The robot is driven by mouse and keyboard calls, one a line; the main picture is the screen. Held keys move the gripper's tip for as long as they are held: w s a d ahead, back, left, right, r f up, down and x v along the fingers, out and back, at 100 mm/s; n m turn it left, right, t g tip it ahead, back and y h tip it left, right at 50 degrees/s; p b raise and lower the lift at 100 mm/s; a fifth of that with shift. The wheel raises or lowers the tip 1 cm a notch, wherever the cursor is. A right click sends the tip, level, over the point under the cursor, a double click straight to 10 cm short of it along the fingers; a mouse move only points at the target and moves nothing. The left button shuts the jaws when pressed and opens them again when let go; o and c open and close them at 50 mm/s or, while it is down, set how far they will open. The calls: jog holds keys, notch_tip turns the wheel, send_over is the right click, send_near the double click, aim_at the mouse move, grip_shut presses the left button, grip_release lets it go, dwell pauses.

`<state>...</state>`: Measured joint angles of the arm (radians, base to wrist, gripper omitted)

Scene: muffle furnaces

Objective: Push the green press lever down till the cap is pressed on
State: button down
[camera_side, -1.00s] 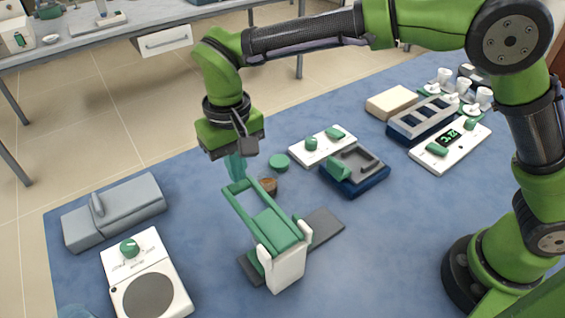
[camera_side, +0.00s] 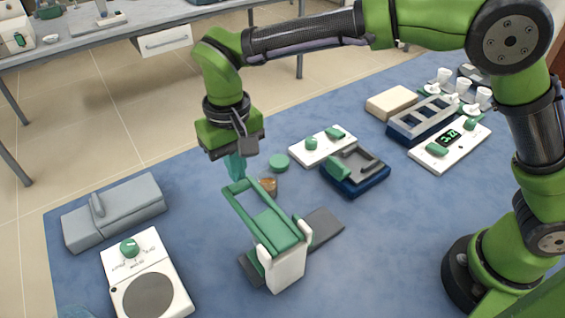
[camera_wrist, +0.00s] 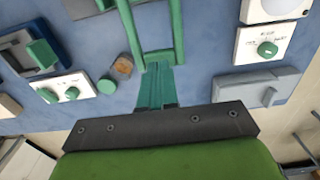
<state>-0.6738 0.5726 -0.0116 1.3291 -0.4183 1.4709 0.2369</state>
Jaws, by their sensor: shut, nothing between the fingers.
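The green press lever (camera_side: 262,217) is a rectangular frame hinged on a white post (camera_side: 285,268) and slopes from there toward the far left. My gripper (camera_side: 238,178) points down with its teal fingers shut and empty, at the far end bar of the lever. The fingertips look to be at or touching that bar; the wrist view also shows the fingers (camera_wrist: 158,72) against the bar (camera_wrist: 159,56). A small brown jar (camera_side: 269,187) stands beside the lever's far end. A round green cap-like disc (camera_side: 279,162) lies behind it. Whether a cap sits on the jar I cannot tell.
A grey box (camera_side: 115,212) and a white dial unit (camera_side: 147,275) stand to the left. A white two-knob unit (camera_side: 323,147), a blue-based device (camera_side: 354,172), a grey rack (camera_side: 423,119) and a white display unit (camera_side: 450,146) stand to the right.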

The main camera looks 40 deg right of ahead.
aim_at(240, 185)
jog(key=shift+f, duration=0.15)
dwell(0.5)
jog(key=shift+s+f, duration=0.1)
jog(key=shift+f, duration=2.1)
dwell(2.8)
jog(key=shift+r, duration=5)
